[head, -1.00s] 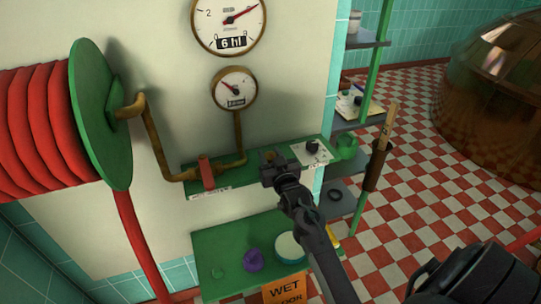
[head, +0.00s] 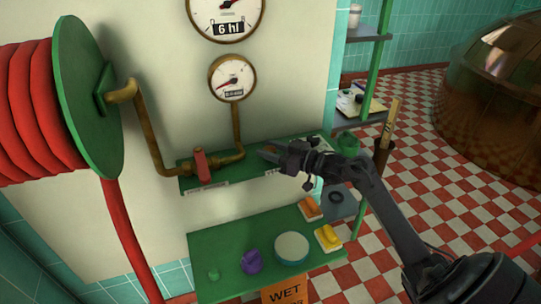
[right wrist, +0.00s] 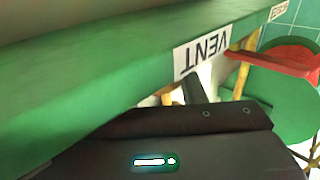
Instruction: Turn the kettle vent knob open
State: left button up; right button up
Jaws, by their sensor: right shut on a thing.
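My right gripper (head: 272,152) reaches in from the right and is shut at the green shelf (head: 228,172) on the wall. A small brownish piece, which I take to be the vent knob, shows at its fingertips; most of it is hidden by the fingers, so its turn angle cannot be told. A label (head: 272,172) sits on the shelf edge just below. In the right wrist view the white VENT label (right wrist: 207,50) appears upside down on the green edge, close to the dark gripper (right wrist: 192,90). My left gripper is not in view.
A red valve handle (head: 202,165) on brass piping stands left of my gripper. Two gauges, the lower one (head: 232,78) near the pipe, hang above. A copper kettle (head: 495,90) stands far right.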

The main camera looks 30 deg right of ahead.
jog(key=shift+f+y, duration=0.1)
jog(key=shift+y, duration=0.2)
jog(key=shift+g, duration=0.3)
jog(key=o, duration=1)
jog(key=shift+w+a, duration=0.1)
jog(key=shift+w, duration=0.05)
jog(key=b+v, duration=0.1)
jog(key=v, duration=0.7)
jog(key=shift+b, duration=0.4)
